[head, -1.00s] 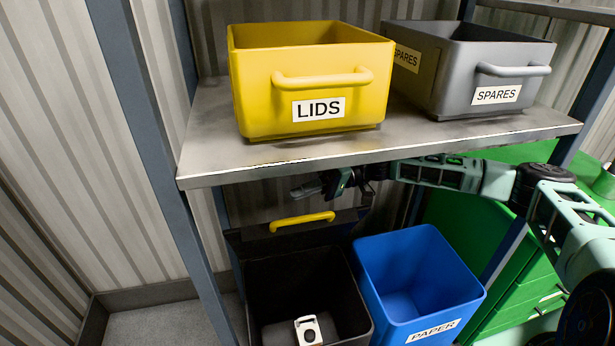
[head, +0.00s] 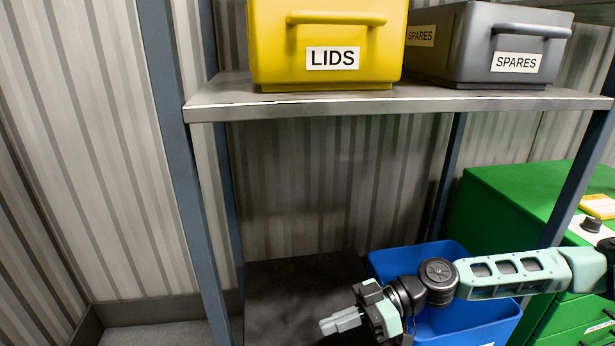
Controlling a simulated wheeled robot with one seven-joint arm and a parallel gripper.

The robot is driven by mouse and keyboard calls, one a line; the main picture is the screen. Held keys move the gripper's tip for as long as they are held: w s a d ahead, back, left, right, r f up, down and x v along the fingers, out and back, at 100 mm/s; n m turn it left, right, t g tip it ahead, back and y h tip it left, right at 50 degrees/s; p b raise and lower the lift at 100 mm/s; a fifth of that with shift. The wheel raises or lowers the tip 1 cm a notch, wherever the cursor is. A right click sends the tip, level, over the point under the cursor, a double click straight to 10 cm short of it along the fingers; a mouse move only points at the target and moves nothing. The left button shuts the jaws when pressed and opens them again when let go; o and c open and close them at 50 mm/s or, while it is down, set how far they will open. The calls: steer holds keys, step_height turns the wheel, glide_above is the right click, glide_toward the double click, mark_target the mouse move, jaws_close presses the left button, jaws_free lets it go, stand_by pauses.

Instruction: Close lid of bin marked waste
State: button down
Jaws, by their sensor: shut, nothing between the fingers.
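The dark bin's lid (head: 290,290) lies flat, or nearly flat, over the bin below the shelf; its front edge runs out of the frame. I cannot tell whether it is fully seated. The bin's inside, its marking and the lid's yellow handle do not show now. My gripper (head: 334,323) is shut and empty, pointing left in front of or above the lid; I cannot tell whether it touches it.
A blue bin (head: 400,262) stands just right of the dark one, partly behind my arm. Above is a metal shelf (head: 300,106) with a yellow LIDS bin (head: 280,55) and a grey SPARES bin (head: 520,40). A green cabinet (head: 520,200) stands at the right.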

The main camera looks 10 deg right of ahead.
step_height(320, 180, down, 9)
steer(key=s+n+b, duration=0.1)
steer(key=n+b, duration=0.1)
steer(key=b, duration=0.4)
steer(key=shift+s+t, duration=0.4)
